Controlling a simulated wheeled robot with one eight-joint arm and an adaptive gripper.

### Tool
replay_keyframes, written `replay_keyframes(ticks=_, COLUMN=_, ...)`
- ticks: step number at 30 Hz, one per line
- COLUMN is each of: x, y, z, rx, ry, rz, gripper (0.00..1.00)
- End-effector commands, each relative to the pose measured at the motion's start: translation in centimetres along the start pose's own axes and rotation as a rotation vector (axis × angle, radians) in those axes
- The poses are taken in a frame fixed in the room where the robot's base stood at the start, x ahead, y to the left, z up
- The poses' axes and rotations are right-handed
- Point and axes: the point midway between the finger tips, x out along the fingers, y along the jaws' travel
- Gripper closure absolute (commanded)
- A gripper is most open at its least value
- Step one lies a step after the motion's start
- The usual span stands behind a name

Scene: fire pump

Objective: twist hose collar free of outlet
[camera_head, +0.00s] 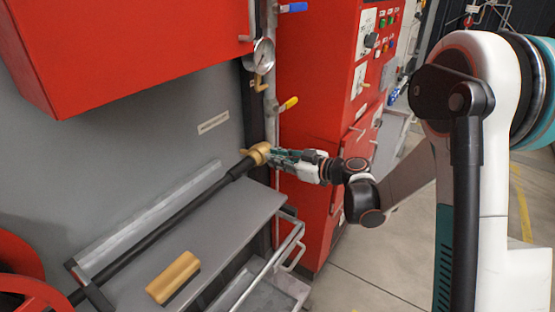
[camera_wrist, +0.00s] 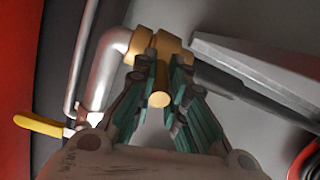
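The brass hose collar (camera_head: 258,153) sits at the end of the black hose (camera_head: 190,212), against the outlet pipe by the grey wall. In the wrist view, the collar (camera_wrist: 176,50) meets the silver elbow of the outlet pipe (camera_wrist: 107,62), with no gap that I can see. A round brass lug (camera_wrist: 160,98) sticks out from the collar toward the camera. My gripper (camera_head: 272,156) is at the collar from the right. In the wrist view, its green-and-grey fingers (camera_wrist: 162,66) converge on both sides of the lug and appear to touch it. The far side of the collar is hidden.
A yellow-handled valve (camera_head: 289,103) and a pressure gauge (camera_head: 263,55) are on the pipe above. A red box (camera_head: 130,45) overhangs at upper left. A grey shelf (camera_head: 215,222) carries a wooden-coloured block (camera_head: 173,277). A red cabinet (camera_head: 315,100) stands behind my gripper.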

Motion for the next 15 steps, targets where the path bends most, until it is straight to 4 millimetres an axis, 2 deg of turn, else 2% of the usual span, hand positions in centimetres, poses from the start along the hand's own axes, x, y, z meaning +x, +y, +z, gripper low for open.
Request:
replay_keyframes(ticks=1, x=0.02, y=0.0, z=-0.06, rx=0.001, ry=0.001, rz=-0.001, gripper=0.79)
replay_keyframes(ticks=2, x=0.02, y=-0.01, z=-0.06, rx=0.001, ry=0.001, rz=-0.001, gripper=0.72)
replay_keyframes(ticks=4, x=0.02, y=-0.02, z=-0.06, rx=0.001, ry=0.001, rz=-0.001, gripper=0.66)
replay_keyframes(ticks=15, x=0.01, y=-0.05, z=-0.02, rx=0.0, ry=0.0, rz=-0.001, gripper=0.65)
